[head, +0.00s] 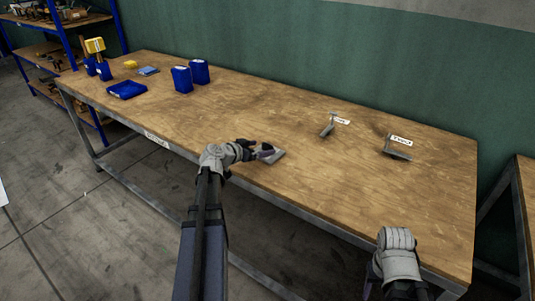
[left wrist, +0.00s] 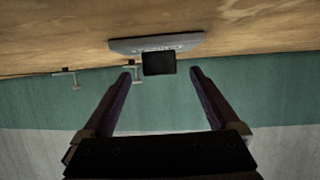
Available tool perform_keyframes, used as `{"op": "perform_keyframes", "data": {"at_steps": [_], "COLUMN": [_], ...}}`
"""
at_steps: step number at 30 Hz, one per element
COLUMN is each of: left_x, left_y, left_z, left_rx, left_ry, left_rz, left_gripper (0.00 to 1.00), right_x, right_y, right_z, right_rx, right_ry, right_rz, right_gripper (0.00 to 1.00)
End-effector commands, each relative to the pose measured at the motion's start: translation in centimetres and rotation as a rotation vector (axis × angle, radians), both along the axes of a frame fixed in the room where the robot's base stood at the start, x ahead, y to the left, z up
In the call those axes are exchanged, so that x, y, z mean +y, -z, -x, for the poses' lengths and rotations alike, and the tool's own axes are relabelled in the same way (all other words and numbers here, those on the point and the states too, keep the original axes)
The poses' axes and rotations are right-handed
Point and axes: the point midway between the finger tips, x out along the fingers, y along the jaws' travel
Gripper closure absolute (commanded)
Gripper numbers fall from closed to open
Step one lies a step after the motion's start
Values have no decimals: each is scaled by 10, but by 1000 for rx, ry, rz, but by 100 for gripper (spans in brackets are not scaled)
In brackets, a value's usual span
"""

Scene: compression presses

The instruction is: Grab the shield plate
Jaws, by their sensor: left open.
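A flat grey plate, seemingly the shield plate (head: 278,156), lies on the wooden table near its front edge. In the left wrist view the plate (left wrist: 180,41) shows with a dark square part at its near side, just beyond the fingertips. My left gripper (head: 263,150) reaches over the table from the left and partly covers the plate in the head view. Its fingers (left wrist: 161,75) are apart with nothing held between them. My right arm's wrist is at the lower right of the head view, at the table's front edge; its fingers are hidden.
Two small metal pieces with white labels (head: 328,128) (head: 398,151) stand at the right of the table (head: 330,180). Blue bins (head: 182,79) and yellow items (head: 131,64) sit at the far left. A green wall runs behind.

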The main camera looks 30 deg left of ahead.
Motion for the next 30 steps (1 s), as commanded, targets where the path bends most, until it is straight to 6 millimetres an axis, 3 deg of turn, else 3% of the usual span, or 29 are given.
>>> {"op": "perform_keyframes", "data": {"at_steps": [9, 17, 30], "left_x": [-7, -8, -8], "left_y": [14, 13, 13], "left_z": [-42, -44, -44], "left_rx": [0, 0, 0], "left_ry": [1, 0, 1], "left_rz": [-1, 0, 0], "left_gripper": [5, 5, 54], "right_x": [0, 0, 0], "right_y": [14, 13, 13], "right_z": [0, 0, 0], "right_rx": [0, 0, 0], "right_ry": [0, 0, 0], "right_rz": [0, 0, 0], "right_gripper": [46, 46, 46]}}
